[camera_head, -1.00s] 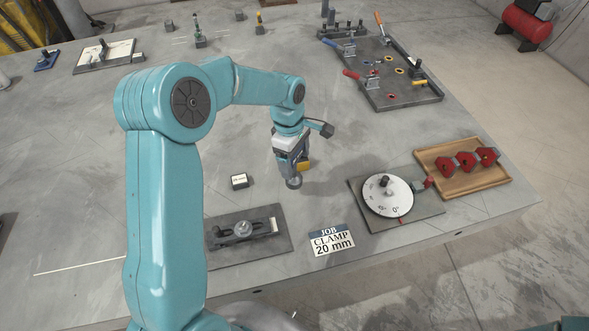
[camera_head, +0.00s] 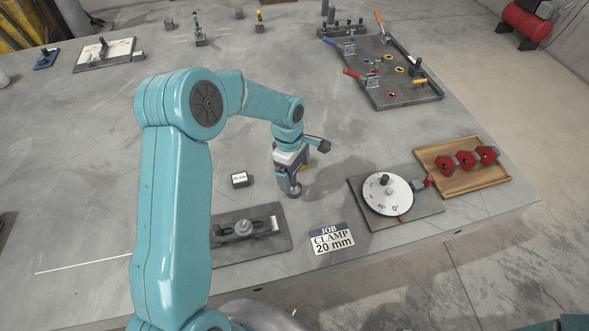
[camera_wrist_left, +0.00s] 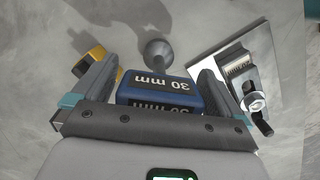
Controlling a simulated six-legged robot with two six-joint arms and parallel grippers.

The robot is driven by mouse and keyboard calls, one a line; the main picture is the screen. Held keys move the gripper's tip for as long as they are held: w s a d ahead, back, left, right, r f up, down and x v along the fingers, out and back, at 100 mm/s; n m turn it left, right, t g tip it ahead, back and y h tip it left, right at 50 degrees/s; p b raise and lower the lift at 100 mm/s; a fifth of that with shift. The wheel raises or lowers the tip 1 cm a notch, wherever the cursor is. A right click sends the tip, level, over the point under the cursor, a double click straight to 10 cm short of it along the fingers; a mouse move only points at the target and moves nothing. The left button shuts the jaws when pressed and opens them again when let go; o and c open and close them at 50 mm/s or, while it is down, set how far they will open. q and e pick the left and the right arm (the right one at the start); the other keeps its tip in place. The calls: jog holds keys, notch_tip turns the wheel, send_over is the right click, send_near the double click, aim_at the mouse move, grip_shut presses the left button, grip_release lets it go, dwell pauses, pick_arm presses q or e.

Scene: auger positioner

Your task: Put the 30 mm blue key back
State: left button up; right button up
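My left gripper (camera_head: 291,178) is low over the middle of the table. In the left wrist view its fingers (camera_wrist_left: 158,95) stand on either side of the blue key (camera_wrist_left: 155,92), a block marked 30 mm, and look closed on it. A grey round knob (camera_wrist_left: 157,52) shows just beyond the block. The round grey end also shows below the gripper in the head view (camera_head: 294,190). I cannot tell whether it is clear of the table. A yellow part (camera_wrist_left: 97,62) shows behind one finger. My right gripper is not in view.
A small labelled block (camera_head: 240,180) lies left of the gripper. A dial (camera_head: 388,207) and a wooden tray (camera_head: 470,203) with red pieces are at the right. A dark tool board (camera_head: 395,98) is at the back right.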

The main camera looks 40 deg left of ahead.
pick_arm(q)
jog(key=shift+r, duration=0.3)
jog(key=r, duration=0.3)
jog(key=a+r, duration=0.1)
jog(key=r, duration=0.3)
jog(key=r+b, duration=0.1)
jog(key=r, duration=0.2)
jog(key=shift+a+r, duration=0.15)
jog(key=shift+r, duration=0.25)
jog(key=shift+s+r, duration=0.1)
jog(key=shift+r, duration=0.4)
jog(key=shift+f, duration=0.1)
